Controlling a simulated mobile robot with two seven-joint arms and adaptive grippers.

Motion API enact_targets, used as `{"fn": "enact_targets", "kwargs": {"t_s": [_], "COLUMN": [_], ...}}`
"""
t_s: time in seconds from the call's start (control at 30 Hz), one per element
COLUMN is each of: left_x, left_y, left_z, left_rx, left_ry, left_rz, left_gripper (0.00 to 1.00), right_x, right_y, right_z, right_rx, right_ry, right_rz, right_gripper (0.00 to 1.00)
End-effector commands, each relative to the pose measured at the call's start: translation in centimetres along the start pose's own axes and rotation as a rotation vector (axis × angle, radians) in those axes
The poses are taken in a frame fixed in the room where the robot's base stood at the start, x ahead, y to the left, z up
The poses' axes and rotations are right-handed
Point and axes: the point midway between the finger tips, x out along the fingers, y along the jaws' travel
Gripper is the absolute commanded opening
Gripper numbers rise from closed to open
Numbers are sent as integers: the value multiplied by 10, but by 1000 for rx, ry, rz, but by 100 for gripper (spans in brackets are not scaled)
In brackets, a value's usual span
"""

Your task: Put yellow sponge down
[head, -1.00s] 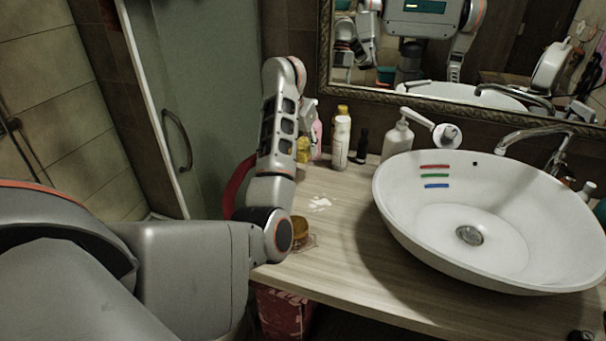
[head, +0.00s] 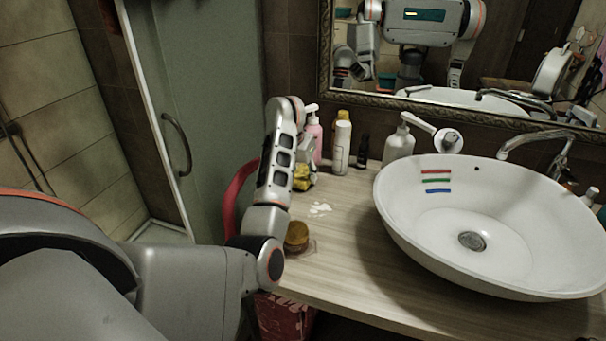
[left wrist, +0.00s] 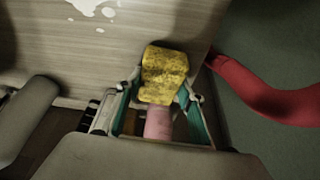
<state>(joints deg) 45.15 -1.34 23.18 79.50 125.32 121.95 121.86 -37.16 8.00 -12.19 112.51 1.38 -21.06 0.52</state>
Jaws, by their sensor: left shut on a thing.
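The yellow sponge (head: 303,181) is at the back left of the wooden counter (head: 335,245), partly covered by my left arm. It also shows in the left wrist view (left wrist: 163,72), between the fingers. My left gripper (head: 305,163) is shut on the sponge and points down and away. I cannot tell whether the sponge touches the counter. My right gripper is not directly in view.
A pink pump bottle (head: 314,141), a white bottle (head: 341,148) and a small dark bottle (head: 363,152) stand close by along the wall. A brown jar (head: 297,236) stands near the front edge. White spots (head: 320,209) mark the counter. The basin (head: 480,275) is to the right.

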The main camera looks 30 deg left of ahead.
Motion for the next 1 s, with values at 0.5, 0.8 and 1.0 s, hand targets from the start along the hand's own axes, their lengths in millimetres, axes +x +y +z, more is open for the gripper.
{"fn": "enact_targets", "kwargs": {"t_s": [0.5,0.8,1.0], "left_x": [4,1,-29], "left_y": [0,-1,1], "left_z": [2,1,-2], "left_rx": [0,1,-3], "left_ry": [0,-1,5], "left_rz": [0,-3,3], "left_gripper": [55,55,55], "right_x": [3,-1,-3], "right_y": [-1,0,1], "right_z": [6,0,-4], "right_rx": [1,0,0], "right_ry": [-4,-4,-1], "right_rz": [-1,0,1], "right_gripper": [0,0,0]}}
